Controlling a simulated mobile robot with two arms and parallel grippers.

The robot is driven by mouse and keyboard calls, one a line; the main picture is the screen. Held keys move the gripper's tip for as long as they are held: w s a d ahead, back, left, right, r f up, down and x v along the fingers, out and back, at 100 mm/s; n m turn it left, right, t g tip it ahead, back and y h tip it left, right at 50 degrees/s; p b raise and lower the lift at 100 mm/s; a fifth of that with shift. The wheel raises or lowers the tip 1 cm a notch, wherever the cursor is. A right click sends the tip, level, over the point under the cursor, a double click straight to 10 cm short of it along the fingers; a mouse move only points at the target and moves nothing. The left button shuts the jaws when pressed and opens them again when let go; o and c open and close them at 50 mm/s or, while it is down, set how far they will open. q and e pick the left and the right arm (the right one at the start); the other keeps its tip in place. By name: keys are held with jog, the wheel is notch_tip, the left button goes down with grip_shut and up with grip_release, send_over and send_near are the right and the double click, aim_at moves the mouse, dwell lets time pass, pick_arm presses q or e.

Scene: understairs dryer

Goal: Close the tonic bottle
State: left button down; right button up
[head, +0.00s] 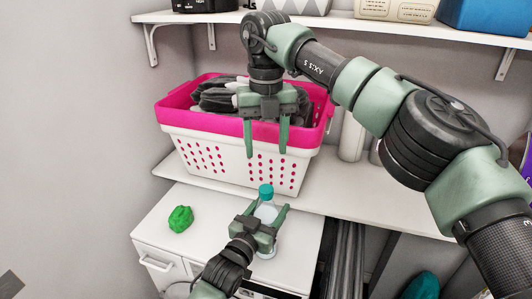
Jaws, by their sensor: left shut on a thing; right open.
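The tonic bottle (267,212) is pale and stands upright on the white top of the cabinet. A teal cap (266,191) sits at its top; I cannot tell whether it is screwed down. My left gripper (270,218) is shut on the bottle's body, below the cap. My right gripper (266,150) points down, open and empty, above the cap and in front of the laundry basket. The bottle's lower part is partly hidden by my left gripper.
A crumpled green thing (180,219) lies on the cabinet top (155,212), left of the bottle. A white and pink basket (215,150) of dark clothes stands behind on a shelf. Whitish containers (351,138) stand right of it. An upper shelf (375,24) holds boxes.

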aim_at(266, 223)
pick_arm(q)
jog(key=shift+c, duration=1.6)
grip_release()
jog(key=b+v, duration=0.1)
jog(key=v, duration=0.6)
jog(key=shift+s+a, duration=0.2)
jog(key=shift+s, duration=0.15)
